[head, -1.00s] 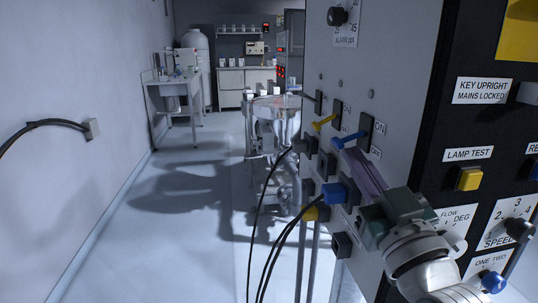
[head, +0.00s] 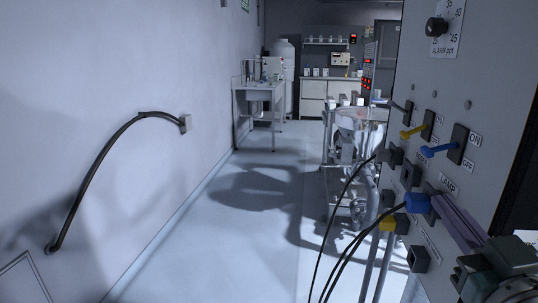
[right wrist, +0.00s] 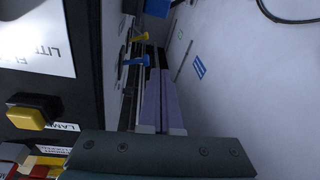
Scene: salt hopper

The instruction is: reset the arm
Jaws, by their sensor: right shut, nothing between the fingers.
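My right gripper (head: 436,201) comes in from the lower right of the head view. Its long purple fingers lie together, shut and empty. They are in front of the grey switch panel (head: 400,85), below the blue lever (head: 440,150) and close to a blue cable plug (head: 418,202); I cannot tell whether they touch the plug. The right wrist view shows the closed fingers (right wrist: 153,88) pointing along the panel side, with the blue lever (right wrist: 134,62) near them. My left gripper is not in view.
A yellow lever (head: 413,131) sits left of the blue one. Black cables (head: 345,240) hang from the panel plugs. A steel hopper machine (head: 361,130) stands behind. A cable (head: 95,170) hangs on the left wall. The floor (head: 225,245) between is clear.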

